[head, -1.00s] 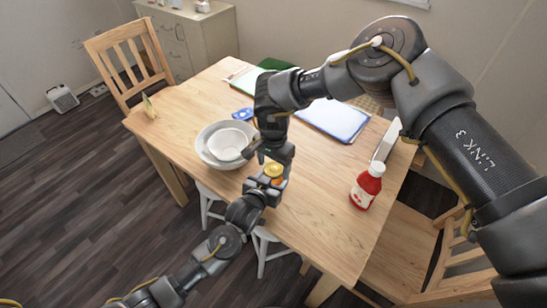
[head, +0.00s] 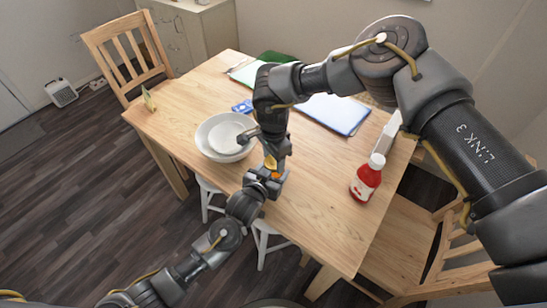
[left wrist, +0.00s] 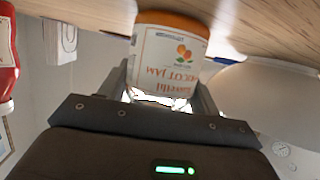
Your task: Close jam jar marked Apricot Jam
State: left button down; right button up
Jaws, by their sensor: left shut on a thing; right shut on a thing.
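The apricot jam jar (left wrist: 172,55) fills the top middle of the left wrist view, upside down in the picture, with orange contents and a white fruit label reading "…ICOT JAM". In the head view only a small orange part of the jar (head: 276,175) shows. My left gripper (head: 264,181) is shut on the jar near the table's front edge. My right gripper (head: 272,152) is directly above, shut on a gold-yellow lid (head: 270,162). The grippers hide most of the lid and jar. I cannot tell whether the lid touches the jar's rim.
White bowls (head: 224,137) stand close to the left of the grippers. A red bottle with a white cap (head: 367,178) stands to the right. A blue-edged tablet or folder (head: 335,114) lies behind. The wooden table (head: 310,205) is clear in front, between jar and bottle.

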jog(key=m, duration=0.2)
jog(key=shift+m, duration=0.3)
jog(key=o, duration=1.1)
jog(key=shift+c, duration=0.2)
jog(key=shift+r, duration=2.25)
jog(key=shift+c, duration=0.3)
